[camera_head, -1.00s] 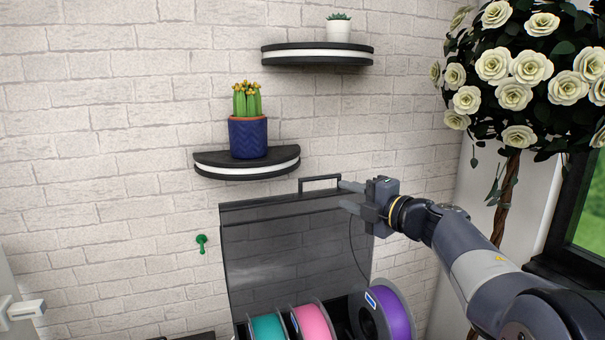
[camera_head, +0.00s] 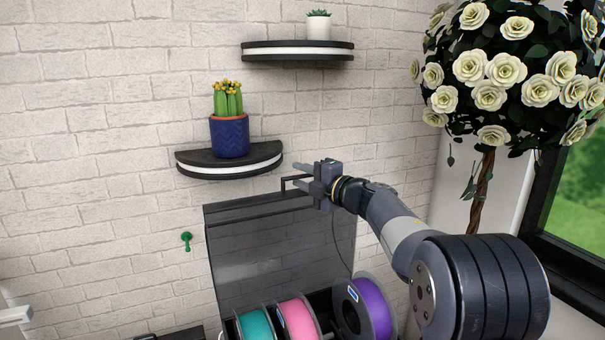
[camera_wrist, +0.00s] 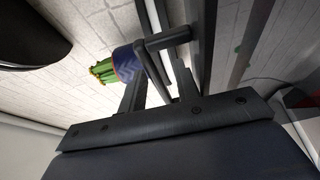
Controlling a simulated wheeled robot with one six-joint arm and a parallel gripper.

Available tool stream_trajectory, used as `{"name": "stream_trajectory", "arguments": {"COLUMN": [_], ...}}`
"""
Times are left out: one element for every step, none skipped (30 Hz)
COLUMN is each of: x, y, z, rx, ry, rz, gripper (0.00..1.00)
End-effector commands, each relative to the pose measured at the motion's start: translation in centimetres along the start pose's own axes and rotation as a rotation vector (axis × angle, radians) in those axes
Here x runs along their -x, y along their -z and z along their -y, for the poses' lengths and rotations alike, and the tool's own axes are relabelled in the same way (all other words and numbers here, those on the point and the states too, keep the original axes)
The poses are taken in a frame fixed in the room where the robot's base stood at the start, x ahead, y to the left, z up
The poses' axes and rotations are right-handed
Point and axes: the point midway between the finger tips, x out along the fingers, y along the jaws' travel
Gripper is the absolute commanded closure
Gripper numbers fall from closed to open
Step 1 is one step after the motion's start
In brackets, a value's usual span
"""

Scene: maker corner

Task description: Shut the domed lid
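The lid (camera_head: 268,245) is a dark see-through panel that stands raised behind the filament spools. Its thin black handle (camera_head: 284,185) stands up from the top edge. My gripper (camera_head: 298,177) reaches in from the right at the handle, its two fingers apart and pointing left. In the wrist view the handle (camera_wrist: 168,38) shows close to the fingers, and its bar runs down into the gap between them. The gripper (camera_wrist: 158,78) is open. I cannot tell whether a finger touches the handle.
Teal (camera_head: 254,325), pink (camera_head: 299,322) and purple (camera_head: 375,308) spools sit below the lid. A shelf (camera_head: 230,165) with a cactus in a blue pot (camera_head: 230,137) is close above left. A higher shelf (camera_head: 298,51) and a white rose tree (camera_head: 485,175) stand nearby.

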Motion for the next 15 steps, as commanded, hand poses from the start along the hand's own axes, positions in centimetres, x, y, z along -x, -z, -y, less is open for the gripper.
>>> {"name": "stream_trajectory", "arguments": {"x": [-0.08,-0.09,-0.08,-0.08,-0.07,-0.07,-0.06,-0.06,-0.06,-0.06,-0.05,-0.05,-0.05,-0.05,-0.05], "y": [0.01,0.01,0.01,0.01,0.01,0.01,0.02,0.02,0.02,0.02,0.02,0.02,0.02,0.02,0.02], "z": [0.02,0.03,0.04,0.05,0.05,0.04,0.04,0.04,0.04,0.03,0.03,0.03,0.03,0.03,0.03], "rx": [0.0,0.0,0.0,0.0,0.0,0.0,0.0,0.0,0.0,0.0,0.0,0.0,0.0,0.0,0.0], "ry": [0.0,0.0,0.0,0.0,0.0,0.0,0.0,0.0,0.0,0.0,0.0,0.0,0.0,0.0,0.0], "rz": [0.0,0.0,0.0,0.0,0.0,0.0,0.0,0.0,0.0,0.0,0.0,0.0,0.0,0.0,0.0], "gripper": [0.69,0.69,0.69,0.69,0.69,0.69,0.7,0.72,0.76,0.78,0.81,0.84,0.86,0.89,0.92]}}
